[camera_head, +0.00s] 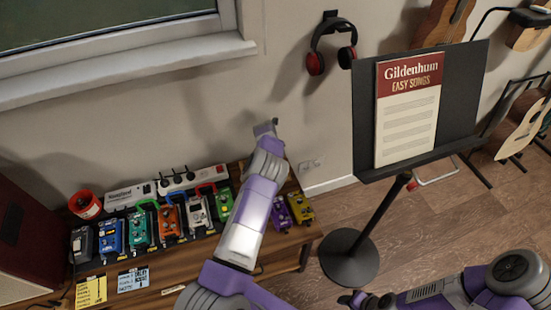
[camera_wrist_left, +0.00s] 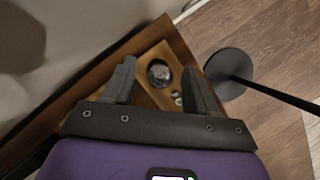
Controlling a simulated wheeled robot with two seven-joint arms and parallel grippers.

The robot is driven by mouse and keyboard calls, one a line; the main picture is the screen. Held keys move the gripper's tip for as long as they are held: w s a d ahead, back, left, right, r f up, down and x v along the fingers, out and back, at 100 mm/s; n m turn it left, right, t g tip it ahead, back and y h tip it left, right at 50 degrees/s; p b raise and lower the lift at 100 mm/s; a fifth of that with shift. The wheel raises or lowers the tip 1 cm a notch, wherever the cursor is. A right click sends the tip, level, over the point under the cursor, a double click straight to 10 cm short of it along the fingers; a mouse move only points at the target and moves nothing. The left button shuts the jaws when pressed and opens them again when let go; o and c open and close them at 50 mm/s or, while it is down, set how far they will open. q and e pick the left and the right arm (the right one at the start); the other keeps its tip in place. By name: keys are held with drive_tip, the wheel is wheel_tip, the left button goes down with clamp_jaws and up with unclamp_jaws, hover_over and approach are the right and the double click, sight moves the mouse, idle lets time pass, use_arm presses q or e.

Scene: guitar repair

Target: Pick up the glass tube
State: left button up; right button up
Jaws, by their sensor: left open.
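My left gripper (camera_head: 266,127) reaches over the far right end of the wooden bench. In the left wrist view its jaws (camera_wrist_left: 158,72) are open and empty. Between the fingers, lower down on the bench top, a round, dark, shiny glass-like thing (camera_wrist_left: 159,73) shows from above. It may be the glass tube seen end-on, but I cannot tell for sure. Small metallic pieces (camera_wrist_left: 177,98) lie beside it, near the right finger. In the head view my arm hides this spot. My right gripper (camera_head: 357,299) is low at the bottom edge, and its jaws are unclear.
Several effect pedals (camera_head: 168,220) line the bench (camera_head: 160,275), with a power strip (camera_head: 180,181) and red tape roll (camera_head: 86,204) behind. A music stand (camera_head: 348,258) with a songbook (camera_head: 407,110) stands right of the bench. Headphones (camera_head: 333,47) hang on the wall.

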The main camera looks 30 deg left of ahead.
use_arm(q)
drive_tip(key=shift+w+f, duration=0.15)
drive_tip(key=shift+f, duration=0.25)
drive_tip(key=c, duration=0.9)
drive_tip(key=shift+r, duration=0.2)
